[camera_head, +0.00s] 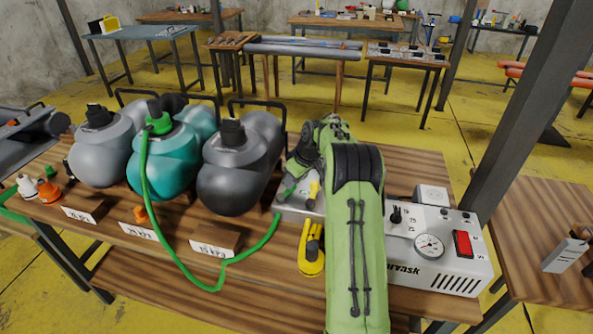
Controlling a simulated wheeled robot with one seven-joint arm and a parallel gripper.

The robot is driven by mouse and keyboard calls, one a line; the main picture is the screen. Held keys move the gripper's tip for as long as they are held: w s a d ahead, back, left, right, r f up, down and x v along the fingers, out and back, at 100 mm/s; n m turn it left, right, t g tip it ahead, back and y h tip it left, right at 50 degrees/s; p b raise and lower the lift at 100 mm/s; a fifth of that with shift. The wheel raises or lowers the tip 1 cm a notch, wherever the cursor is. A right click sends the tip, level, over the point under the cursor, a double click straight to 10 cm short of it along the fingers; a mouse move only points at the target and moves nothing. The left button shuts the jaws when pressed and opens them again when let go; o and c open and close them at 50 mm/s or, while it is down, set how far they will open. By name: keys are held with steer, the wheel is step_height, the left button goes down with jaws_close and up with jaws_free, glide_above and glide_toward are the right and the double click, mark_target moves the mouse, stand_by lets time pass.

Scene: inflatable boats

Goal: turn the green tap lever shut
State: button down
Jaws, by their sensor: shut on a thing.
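A grey metal tap block (291,208) stands on the wooden bench between the dark right-hand tank and the pump box. The green tap lever (289,191) shows as a small green piece at its left, beside a yellow lever (313,192). My green arm reaches in from the bottom and bends down at the block. My gripper (298,178) is down at the green lever and shut on it; its fingertips are small and partly hidden. A green hose (250,252) runs from the green cap (158,122) of the teal tank (160,160) to the block.
A white pump box (455,265) with gauge and red switch stands right of my arm. A yellow fitting (311,252) lies in front of the block. Label cards (215,243) line the bench front. A steel post (510,130) rises at right.

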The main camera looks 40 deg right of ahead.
steer(key=n+p, duration=0.1)
steer(key=w+n+p, duration=0.1)
steer(key=p, duration=0.1)
steer(key=n+y+p, duration=0.1)
steer(key=shift+w+a+r, duration=0.2)
steer(key=shift+a+r, duration=0.05)
steer(key=n+p, duration=0.1)
steer(key=w+n+p, duration=0.1)
steer(key=p, duration=0.1)
steer(key=shift+a+f+g+y, duration=0.15)
steer(key=shift+a+g+y, duration=0.05)
steer(key=shift+g+y, duration=0.2)
steer(key=shift+n, duration=0.3)
steer(key=c, duration=0.9)
jaws_free()
steer(key=shift+a+f, duration=0.1)
steer(key=p+v, duration=0.2)
steer(key=v, duration=1.3)
steer(key=shift+s+r+p, duration=0.1)
steer(key=shift+r+p, duration=0.3)
